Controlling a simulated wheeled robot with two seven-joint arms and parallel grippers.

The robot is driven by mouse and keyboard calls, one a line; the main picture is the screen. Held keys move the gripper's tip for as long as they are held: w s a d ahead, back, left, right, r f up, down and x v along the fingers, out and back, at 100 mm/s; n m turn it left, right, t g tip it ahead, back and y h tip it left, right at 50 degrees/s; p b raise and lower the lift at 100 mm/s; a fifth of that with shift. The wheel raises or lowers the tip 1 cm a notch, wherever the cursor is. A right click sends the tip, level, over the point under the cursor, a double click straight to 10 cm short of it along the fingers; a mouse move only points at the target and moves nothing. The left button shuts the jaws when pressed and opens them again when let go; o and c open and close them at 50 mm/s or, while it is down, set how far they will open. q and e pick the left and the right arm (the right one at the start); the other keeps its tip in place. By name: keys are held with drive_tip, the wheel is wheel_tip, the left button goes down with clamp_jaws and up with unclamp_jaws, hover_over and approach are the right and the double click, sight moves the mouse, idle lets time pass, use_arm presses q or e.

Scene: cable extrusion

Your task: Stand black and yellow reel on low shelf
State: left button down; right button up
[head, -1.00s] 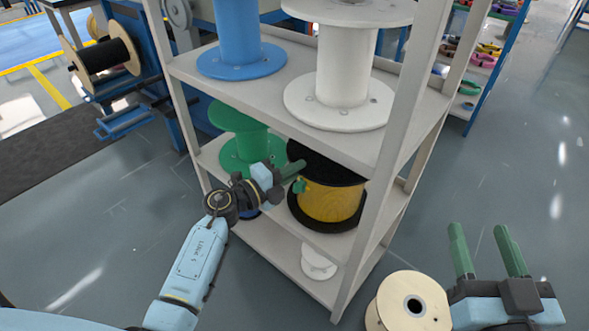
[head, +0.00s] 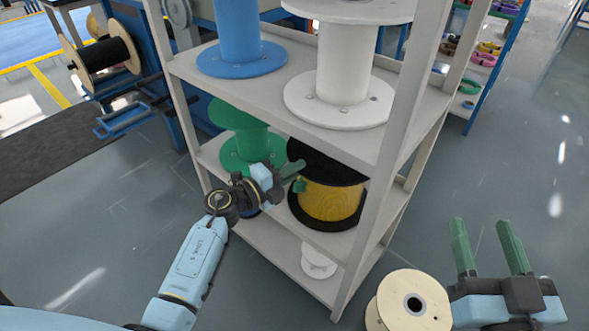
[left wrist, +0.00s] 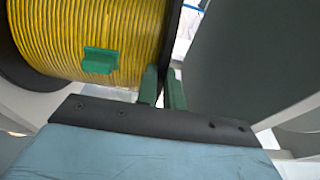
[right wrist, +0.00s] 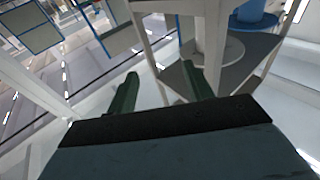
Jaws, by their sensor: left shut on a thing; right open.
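The black and yellow reel (head: 332,203) stands upright on the middle board (head: 318,241) of the white rack, with black flanges above and below the yellow winding. My left gripper (head: 294,170) is at its left side, shut on the edge of a black flange. In the left wrist view the flange (left wrist: 173,40) runs between the fingers (left wrist: 163,88), beside the yellow winding (left wrist: 85,30). A small green tab (left wrist: 100,60) sits on the winding. My right gripper (head: 488,246) is open and empty, right of the rack.
A green reel (head: 245,140) stands left on the same board. Blue (head: 240,60) and white (head: 340,100) reels stand on the board above. A small white reel (head: 318,264) is on the bottom board (head: 275,240). A wooden reel (head: 413,304) is near my right gripper.

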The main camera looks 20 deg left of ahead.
use_arm(q)
drive_tip(key=shift+f, duration=0.15)
drive_tip(key=c, duration=1.5)
unclamp_jaws()
drive_tip(key=shift+o, duration=0.2)
drive_tip(key=shift+f, duration=0.15)
drive_tip(key=p+v, duration=0.3)
drive_tip(key=v, duration=1)
drive_tip(key=shift+s+p, duration=0.2)
drive_tip(key=shift+p, duration=0.1)
use_arm(e)
drive_tip(key=s+d+f+g+h, duration=0.1)
drive_tip(key=s+d+f+g, duration=0.1)
drive_tip(key=f+g, duration=0.2)
drive_tip(key=s+d+f+g+h, duration=0.2)
drive_tip(key=f+g, duration=0.3)
drive_tip(key=f, duration=0.3)
drive_tip(key=shift+s+f+m+h, duration=0.3)
drive_tip(key=shift+s+f, duration=0.1)
